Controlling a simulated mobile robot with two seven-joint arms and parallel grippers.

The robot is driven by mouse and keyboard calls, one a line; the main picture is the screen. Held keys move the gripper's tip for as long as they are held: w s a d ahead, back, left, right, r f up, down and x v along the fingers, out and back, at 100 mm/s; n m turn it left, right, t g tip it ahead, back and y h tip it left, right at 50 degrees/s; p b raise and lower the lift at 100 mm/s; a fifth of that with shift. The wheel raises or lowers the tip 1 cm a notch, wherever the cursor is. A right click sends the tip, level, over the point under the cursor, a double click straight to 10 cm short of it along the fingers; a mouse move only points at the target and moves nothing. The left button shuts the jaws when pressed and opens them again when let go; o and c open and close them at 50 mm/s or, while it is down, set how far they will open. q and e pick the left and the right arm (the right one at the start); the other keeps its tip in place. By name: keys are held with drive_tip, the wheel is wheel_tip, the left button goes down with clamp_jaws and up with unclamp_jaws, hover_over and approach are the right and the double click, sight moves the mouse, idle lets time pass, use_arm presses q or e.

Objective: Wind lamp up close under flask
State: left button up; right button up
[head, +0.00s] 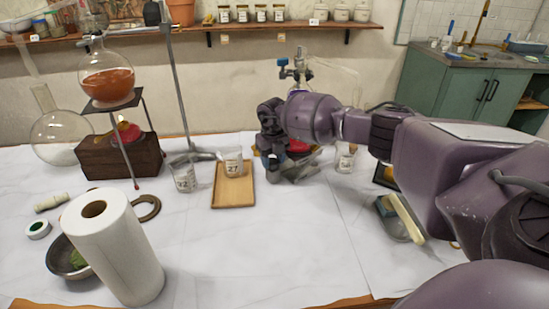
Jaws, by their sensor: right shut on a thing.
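A round flask (107,79) of orange-red liquid sits on a dark plate on a tripod stand (142,137) at the left. Under it a small red lamp (127,131) with a yellow glow rests on a dark wooden block (120,157), with a gap between lamp and plate. My right gripper (284,166) is right of the tray, well away from the flask and lamp. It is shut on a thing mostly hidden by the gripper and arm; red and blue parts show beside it. My left gripper is out of view.
A wooden tray (233,198) holds a beaker (234,163); another beaker (184,178) stands left of it. A metal stand (178,90) rises right of the tripod. A paper roll (112,245) and bowl (66,262) are in front. The front middle of the table is clear.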

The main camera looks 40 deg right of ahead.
drive_tip(key=shift+r+m, duration=0.15)
drive_tip(key=shift+m, duration=0.35)
drive_tip(key=shift+m+p, duration=0.3)
drive_tip(key=o, duration=0.9)
